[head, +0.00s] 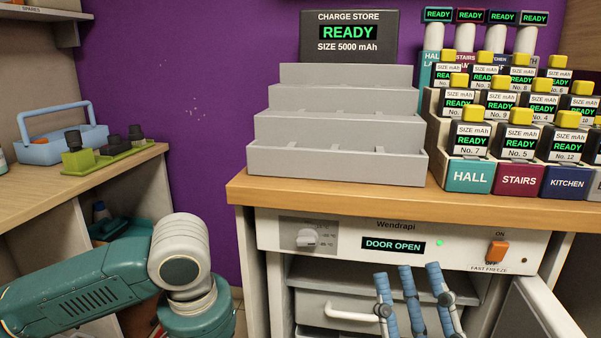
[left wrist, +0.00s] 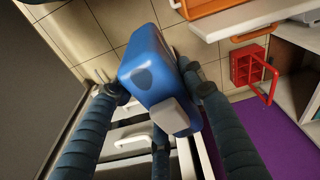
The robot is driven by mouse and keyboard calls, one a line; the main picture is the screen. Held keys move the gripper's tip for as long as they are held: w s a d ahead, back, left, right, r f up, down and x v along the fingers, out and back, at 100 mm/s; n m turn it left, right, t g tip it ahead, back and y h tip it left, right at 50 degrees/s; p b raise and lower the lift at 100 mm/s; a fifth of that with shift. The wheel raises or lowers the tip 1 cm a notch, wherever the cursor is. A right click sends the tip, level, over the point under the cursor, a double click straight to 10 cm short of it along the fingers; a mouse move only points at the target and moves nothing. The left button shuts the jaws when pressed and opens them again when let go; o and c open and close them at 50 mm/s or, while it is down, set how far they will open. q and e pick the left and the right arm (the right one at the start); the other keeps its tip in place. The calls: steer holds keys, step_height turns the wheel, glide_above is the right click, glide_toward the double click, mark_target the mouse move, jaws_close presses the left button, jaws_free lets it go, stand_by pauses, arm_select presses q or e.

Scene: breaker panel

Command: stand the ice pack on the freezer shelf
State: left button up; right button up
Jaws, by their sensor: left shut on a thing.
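The blue ice pack (left wrist: 145,65) with a grey cap (left wrist: 170,115) sits between the dark fingers of my left gripper (left wrist: 160,100) in the left wrist view. The gripper is shut on it. In the head view only my left arm (head: 115,280) shows, at lower left; its gripper and the ice pack are not seen there. The freezer (head: 385,235) is under the counter, its display reading DOOR OPEN. A grey freezer shelf (head: 325,271) shows inside, above a drawer with a white handle. My right gripper (head: 408,280) is in front of the freezer opening, blue fingers upward, spread and empty.
The open freezer door (head: 545,310) stands at the right of the opening. The wooden counter (head: 330,190) carries a stepped grey rack (head: 340,130) and several labelled battery units. A side bench (head: 60,175) stands left. A red crate (left wrist: 248,68) shows in the left wrist view.

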arm_select(q)
steer(key=d, duration=0.7)
steer(key=s+r, duration=0.6)
steer(key=shift+s, duration=0.35)
arm_select(e)
steer(key=w+f+g+h, duration=0.1)
steer(key=w+f+g, duration=0.2)
steer(key=w+f, duration=0.1)
steer(key=shift+a+f, duration=0.3)
steer(key=shift+f, duration=0.55)
arm_select(q)
steer(key=shift+w+r, duration=0.1)
steer(key=shift+r, duration=0.1)
arm_select(e)
steer(key=shift+w, duration=0.1)
